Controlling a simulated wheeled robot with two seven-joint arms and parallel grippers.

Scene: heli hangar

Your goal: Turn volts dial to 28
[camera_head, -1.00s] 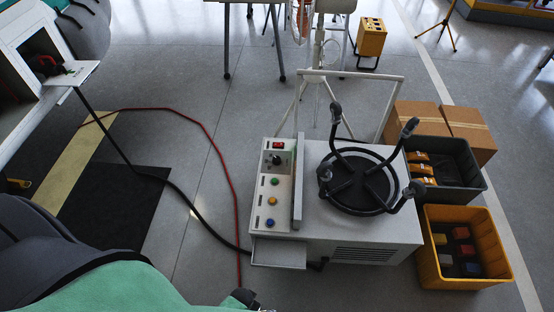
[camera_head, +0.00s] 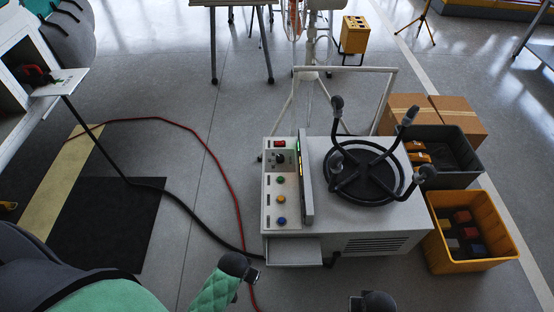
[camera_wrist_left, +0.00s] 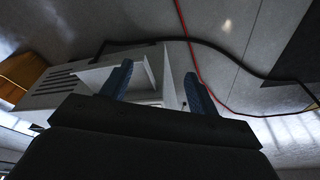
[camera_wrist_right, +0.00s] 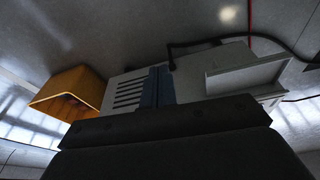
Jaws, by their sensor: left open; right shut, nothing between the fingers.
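The black volts dial (camera_head: 279,158) is on the light control panel (camera_head: 270,200) at the left of the white power cart (camera_head: 372,225) in the head view. The dial's markings are too small to read. My left gripper (camera_wrist_left: 158,88) is open and empty in its wrist view, with the cart's shelf and side beyond the fingers. In the head view my left arm's end is in front of the cart's lower left corner, apart from the dial. My right gripper (camera_wrist_right: 157,88) is shut and empty, with the cart's vented side beyond. Neither wrist view shows the dial.
A raised plate (camera_head: 306,185) stands right of the panel. A coiled black hose rack (camera_head: 365,180), yellow bin (camera_head: 472,266) and grey bin (camera_head: 470,178) are to the right.

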